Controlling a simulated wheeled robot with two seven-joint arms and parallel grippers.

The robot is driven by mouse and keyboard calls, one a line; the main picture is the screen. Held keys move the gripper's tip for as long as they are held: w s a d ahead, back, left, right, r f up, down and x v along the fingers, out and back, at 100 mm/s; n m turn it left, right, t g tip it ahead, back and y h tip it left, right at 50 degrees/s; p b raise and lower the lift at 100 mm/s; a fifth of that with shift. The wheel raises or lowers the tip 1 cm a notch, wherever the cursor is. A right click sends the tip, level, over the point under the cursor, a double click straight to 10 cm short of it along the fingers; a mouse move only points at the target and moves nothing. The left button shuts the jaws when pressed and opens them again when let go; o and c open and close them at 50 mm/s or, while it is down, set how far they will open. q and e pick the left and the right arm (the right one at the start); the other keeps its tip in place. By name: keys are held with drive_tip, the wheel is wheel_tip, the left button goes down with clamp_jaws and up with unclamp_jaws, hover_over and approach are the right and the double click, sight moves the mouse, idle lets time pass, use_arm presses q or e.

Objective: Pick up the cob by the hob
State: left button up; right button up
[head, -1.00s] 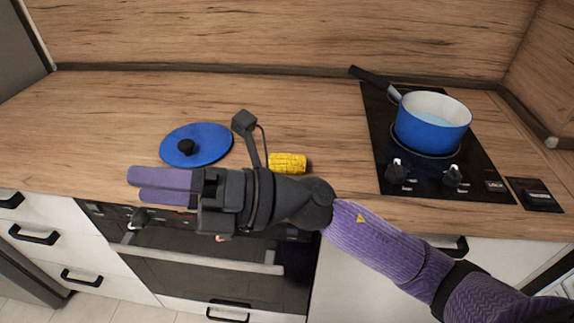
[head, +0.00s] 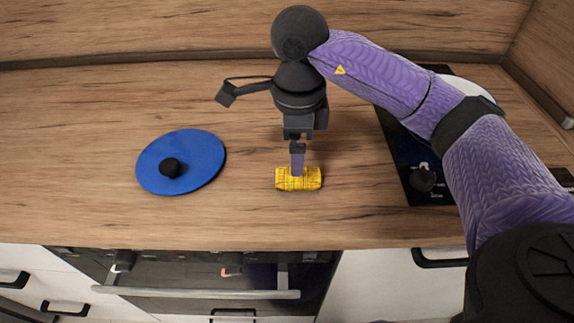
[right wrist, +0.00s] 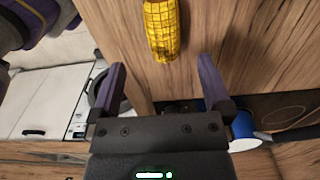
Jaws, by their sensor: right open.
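The yellow corn cob (head: 299,180) lies on its side on the wooden worktop, left of the hob (head: 432,185). My right gripper (head: 297,162) points down at it from behind and above, its fingers overlapping the cob's upper edge in the head view. In the right wrist view, the cob (right wrist: 162,30) lies just beyond the open fingertips (right wrist: 160,66), lined up with the gap between them. The jaws hold nothing. My left gripper is not in view.
A blue lid (head: 195,165) with a black knob lies left of the cob. My right arm covers much of the hob and most of the pot, whose pale rim (head: 473,88) shows. The oven handle (head: 200,292) runs below the worktop's front edge. Worktop between lid and cob is clear.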

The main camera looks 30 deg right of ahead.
sight(298, 179)
wheel_tip(298, 179, down, 4)
drive_tip(key=shift+s+d+r+b, duration=0.1)
drive_tip(key=shift+s+r+b, duration=0.05)
drive_tip(key=shift+b, duration=0.3)
drive_tip(key=f, duration=0.1)
drive_tip(key=f+b, duration=0.1)
drive_tip(key=f, duration=0.2)
drive_tip(key=shift+w+f+b, duration=0.25)
drive_tip(key=shift+w+b, duration=0.05)
drive_tip(key=shift+c, duration=0.7)
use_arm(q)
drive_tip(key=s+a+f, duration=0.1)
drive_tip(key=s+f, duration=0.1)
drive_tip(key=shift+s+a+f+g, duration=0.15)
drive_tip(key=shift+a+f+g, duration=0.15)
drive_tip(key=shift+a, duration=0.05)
use_arm(e)
clamp_jaws()
